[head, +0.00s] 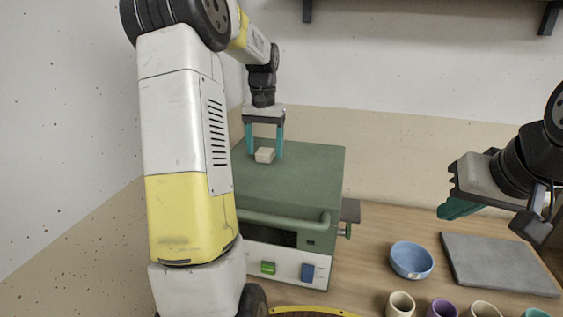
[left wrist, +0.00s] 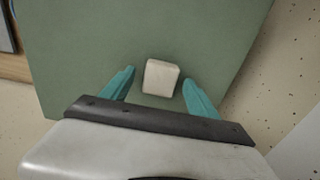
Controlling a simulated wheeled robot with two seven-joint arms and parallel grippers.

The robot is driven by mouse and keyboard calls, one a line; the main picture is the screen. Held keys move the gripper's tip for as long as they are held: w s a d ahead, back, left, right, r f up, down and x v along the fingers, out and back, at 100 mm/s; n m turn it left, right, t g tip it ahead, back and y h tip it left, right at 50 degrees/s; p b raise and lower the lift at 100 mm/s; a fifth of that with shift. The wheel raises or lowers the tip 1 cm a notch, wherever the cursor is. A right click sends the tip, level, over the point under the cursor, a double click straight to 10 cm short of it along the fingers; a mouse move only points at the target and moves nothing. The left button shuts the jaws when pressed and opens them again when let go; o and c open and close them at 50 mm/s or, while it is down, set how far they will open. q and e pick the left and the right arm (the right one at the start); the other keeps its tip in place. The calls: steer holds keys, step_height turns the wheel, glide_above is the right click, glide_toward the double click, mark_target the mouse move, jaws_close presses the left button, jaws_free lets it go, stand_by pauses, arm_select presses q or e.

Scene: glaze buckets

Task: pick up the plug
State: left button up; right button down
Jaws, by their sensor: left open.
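The plug (head: 264,155) is a small cream block on the green top of a kiln-like box (head: 310,165). In the left wrist view the plug (left wrist: 161,77) lies between and slightly beyond the tips of two teal fingers, with a gap on each side. My left gripper (head: 264,150) is open, pointing down over the plug from above. It also shows in the left wrist view (left wrist: 158,88). My right gripper (head: 458,208) is at the right, above the table and away from the box; its finger gap is not clear.
A blue bowl (head: 411,260) and a grey slab (head: 497,262) are on the wooden table (head: 375,225) right of the box. Several cups, including a cream one (head: 400,303) and a purple one (head: 442,308), stand at the front. A green handle bar (head: 285,219) crosses the box front.

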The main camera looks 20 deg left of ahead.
arm_select(q)
steer(key=shift+c, duration=0.4)
jaws_close()
steer(key=shift+r, duration=0.1)
step_height(320, 180, up, 10)
stand_by(0.3)
step_height(320, 180, up, 8)
steer(key=shift+r, duration=0.2)
stand_by(1.5)
